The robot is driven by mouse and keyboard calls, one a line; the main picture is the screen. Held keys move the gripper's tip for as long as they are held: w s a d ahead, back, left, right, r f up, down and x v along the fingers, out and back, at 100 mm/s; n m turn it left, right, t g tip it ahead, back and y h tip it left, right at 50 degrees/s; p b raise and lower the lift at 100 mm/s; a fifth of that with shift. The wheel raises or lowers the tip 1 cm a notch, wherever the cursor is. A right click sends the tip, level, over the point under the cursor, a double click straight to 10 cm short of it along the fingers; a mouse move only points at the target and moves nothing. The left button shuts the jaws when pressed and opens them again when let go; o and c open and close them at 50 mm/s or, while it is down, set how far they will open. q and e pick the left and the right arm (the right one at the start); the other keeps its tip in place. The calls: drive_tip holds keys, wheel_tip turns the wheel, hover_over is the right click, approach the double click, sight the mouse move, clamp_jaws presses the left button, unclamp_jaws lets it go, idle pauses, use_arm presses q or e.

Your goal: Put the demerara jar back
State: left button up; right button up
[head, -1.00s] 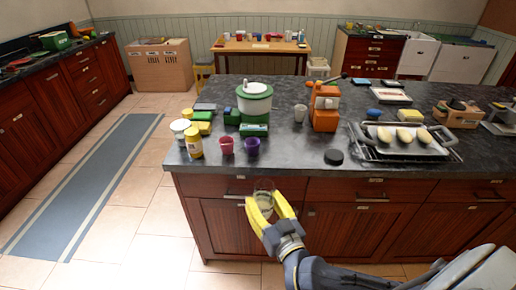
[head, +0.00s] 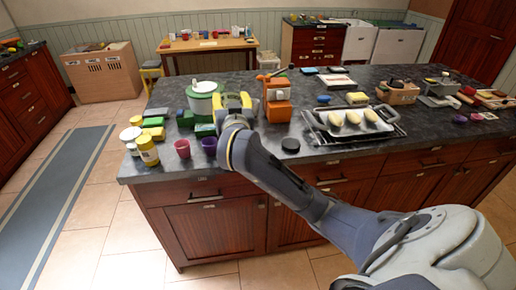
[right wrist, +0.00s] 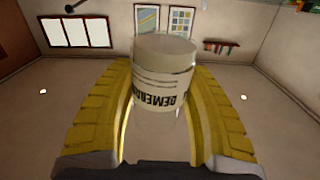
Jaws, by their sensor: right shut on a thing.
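The demerara jar (right wrist: 163,85) is between the yellow fingers of my right gripper in the right wrist view. It has a pale round top and a light label whose large dark letters read upside down in that view. My right gripper (head: 233,101) is shut on the jar and is over the island counter in the head view, in front of the green and white canister (head: 203,101) and left of the orange machine (head: 278,101). The jar is mostly hidden by the gripper in the head view. My left gripper is not in view.
The dark counter (head: 240,172) holds a yellow-labelled bottle (head: 147,151), a pink cup (head: 183,149), a purple cup (head: 209,146), a black disc (head: 290,145) and a tray (head: 352,122) of pale loaves. Bare counter lies around the disc. Drawers and cupboards fill the island's front.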

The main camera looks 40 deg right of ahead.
drive_tip(key=w+d+m+g+h, duration=0.4)
drive_tip(key=d+h, duration=0.2)
drive_tip(key=d, duration=0.6)
drive_tip(key=shift+s+d+f, duration=0.1)
drive_tip(key=shift+d+f, duration=0.05)
drive_tip(key=shift+f, duration=5.05)
drive_tip(key=shift+d+f, duration=0.1)
drive_tip(key=shift+f, duration=5.1)
drive_tip(key=shift+f, duration=0.15)
drive_tip(key=o, duration=1.2)
